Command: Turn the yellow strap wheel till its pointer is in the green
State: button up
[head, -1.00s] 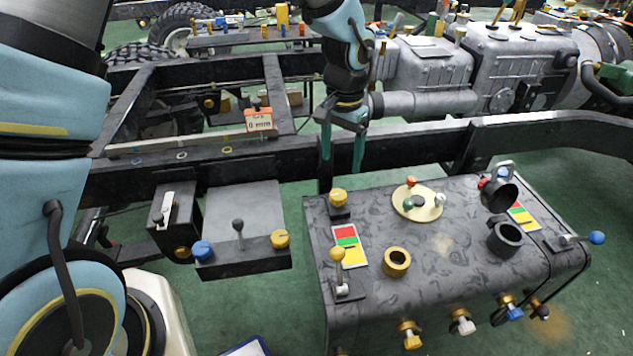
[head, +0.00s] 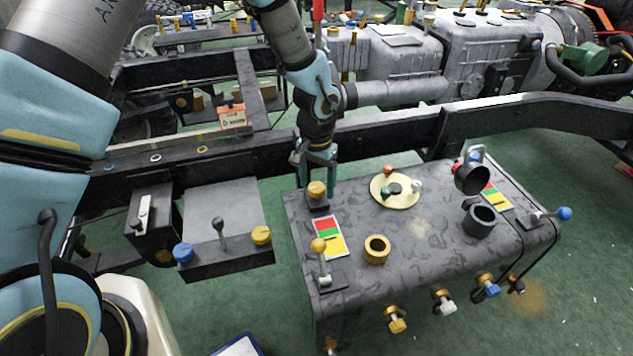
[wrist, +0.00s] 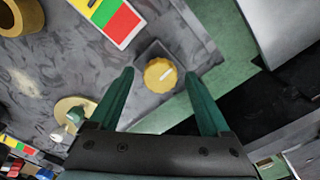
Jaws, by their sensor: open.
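A round yellow wheel (head: 317,188) sits on a small dark square base at the back left corner of the dark tank's top (head: 350,215). In the wrist view the yellow wheel (wrist: 159,76) has a white pointer line running from its middle toward the upper right. My gripper (head: 317,168) is open and empty, right at the wheel. In the wrist view its two green fingers lie on either side of the wheel, with gaps to it; I cannot tell contact or height. A red, green and yellow label (head: 328,238) lies beside the wheel's base, and shows in the wrist view (wrist: 108,16).
A yellow-knobbed lever (head: 320,262), a brass ring (head: 376,249) and a round plate with coloured knobs (head: 395,190) stand on the tank. A dark open-lidded filler neck (head: 479,220) is at right. The chassis rail (head: 230,165) runs behind.

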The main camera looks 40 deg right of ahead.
grip_shut()
dwell(0.5)
jog(key=shift+m, duration=0.4)
jog(key=m, duration=0.2)
jog(key=shift+r+m+p, duration=0.1)
jog(key=shift+m+p, duration=0.2)
jog(key=shift+m, duration=1.6)
grip_release()
